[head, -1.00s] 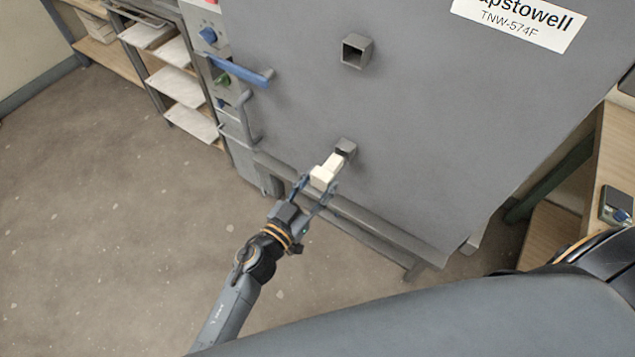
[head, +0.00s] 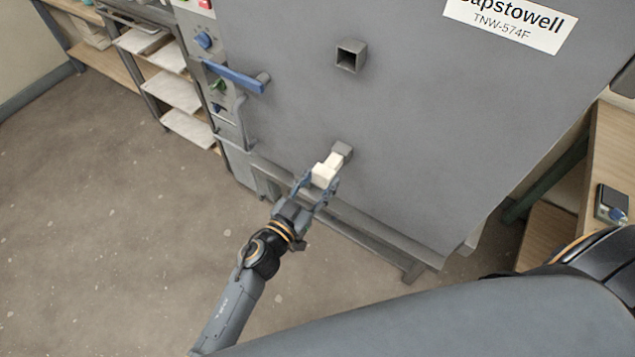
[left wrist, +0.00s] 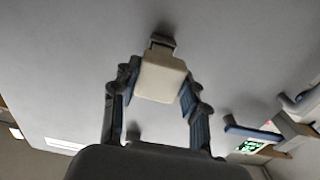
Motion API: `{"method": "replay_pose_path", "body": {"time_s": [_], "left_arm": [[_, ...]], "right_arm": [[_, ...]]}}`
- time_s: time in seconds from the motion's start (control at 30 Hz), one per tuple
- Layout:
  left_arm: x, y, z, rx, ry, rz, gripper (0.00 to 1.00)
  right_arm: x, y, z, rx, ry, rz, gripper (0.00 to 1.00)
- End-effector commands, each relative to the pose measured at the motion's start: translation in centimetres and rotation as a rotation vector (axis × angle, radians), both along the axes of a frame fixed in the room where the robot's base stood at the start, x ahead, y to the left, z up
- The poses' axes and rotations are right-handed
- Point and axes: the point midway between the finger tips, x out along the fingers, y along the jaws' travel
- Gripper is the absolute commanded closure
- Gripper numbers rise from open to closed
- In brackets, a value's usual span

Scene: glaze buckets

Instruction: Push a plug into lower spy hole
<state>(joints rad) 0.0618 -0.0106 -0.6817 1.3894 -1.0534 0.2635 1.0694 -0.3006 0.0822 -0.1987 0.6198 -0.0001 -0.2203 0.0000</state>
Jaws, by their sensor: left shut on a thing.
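The cream-white plug (head: 324,172) has a wide head and a narrower stem, and its stem end meets the lower spy hole (head: 342,150), a square grey tube on the kiln's front. How far the stem is inside is hard to tell. My left gripper (head: 319,186) is shut on the plug's head. In the left wrist view the plug (left wrist: 161,77) sits between both fingers, in front of the spy hole tube (left wrist: 162,41), and hides most of its opening. The upper spy hole (head: 350,56) is open and empty. My right gripper is out of view.
The grey kiln front (head: 430,130) fills the middle. A blue handle (head: 236,77) and a control panel (head: 205,40) are at its left. A kiln stand rail (head: 375,243) runs below. Shelves (head: 180,90) stand far left, a wooden bench (head: 608,160) right. Floor at left is clear.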

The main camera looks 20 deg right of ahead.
Motion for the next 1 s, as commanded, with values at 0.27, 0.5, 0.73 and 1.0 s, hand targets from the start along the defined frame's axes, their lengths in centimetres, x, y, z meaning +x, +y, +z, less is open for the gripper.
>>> {"method": "replay_pose_path", "body": {"time_s": [0.27,0.5,0.73,1.0], "left_arm": [[0.1,-0.1,0.1,0.000,-0.001,0.000,0.90],[0.3,-0.3,0.1,-0.001,-0.002,0.000,0.90],[0.7,-0.9,0.0,0.001,-0.001,0.001,0.90],[1.3,-1.6,0.0,-0.001,-0.001,0.000,0.90]], "right_arm": [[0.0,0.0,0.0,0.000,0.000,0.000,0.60],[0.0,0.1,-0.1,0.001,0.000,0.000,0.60],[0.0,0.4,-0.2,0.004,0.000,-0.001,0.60],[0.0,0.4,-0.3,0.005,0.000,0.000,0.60]]}}
